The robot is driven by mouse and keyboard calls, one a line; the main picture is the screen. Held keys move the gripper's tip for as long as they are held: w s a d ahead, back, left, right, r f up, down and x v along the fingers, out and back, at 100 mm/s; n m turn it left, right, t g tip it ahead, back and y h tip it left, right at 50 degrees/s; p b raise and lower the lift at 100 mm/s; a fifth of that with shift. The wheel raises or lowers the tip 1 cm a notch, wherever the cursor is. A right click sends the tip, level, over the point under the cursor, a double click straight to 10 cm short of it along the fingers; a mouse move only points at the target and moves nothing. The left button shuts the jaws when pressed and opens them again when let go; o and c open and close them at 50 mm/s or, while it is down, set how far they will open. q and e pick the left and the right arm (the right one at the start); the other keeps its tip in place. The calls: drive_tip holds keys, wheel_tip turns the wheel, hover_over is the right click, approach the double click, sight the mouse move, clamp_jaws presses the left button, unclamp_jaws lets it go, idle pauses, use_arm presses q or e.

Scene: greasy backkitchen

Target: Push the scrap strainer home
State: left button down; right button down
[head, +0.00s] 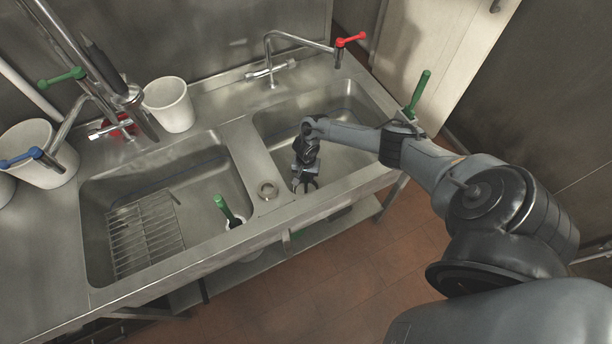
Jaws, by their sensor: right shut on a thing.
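My right gripper (305,184) reaches down into the right sink basin (342,116), close to its front wall. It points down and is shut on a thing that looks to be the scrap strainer. The strainer is mostly hidden by the gripper and the low edge of the basin, so I cannot tell how it sits against the drain. My left gripper is not in view.
The left basin holds a wire rack (145,235) and a green-handled tool (224,207). A red-levered tap (270,72) stands behind. White buckets (170,105) stand at the back left. Another green handle (420,92) rises at right.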

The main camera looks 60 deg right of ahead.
drive_tip(key=shift+f, duration=0.35)
drive_tip(key=c, duration=0.8)
unclamp_jaws()
wheel_tip(320, 180, up, 11)
drive_tip(key=shift+d+f+p, duration=0.1)
drive_tip(key=shift+p, duration=0.65)
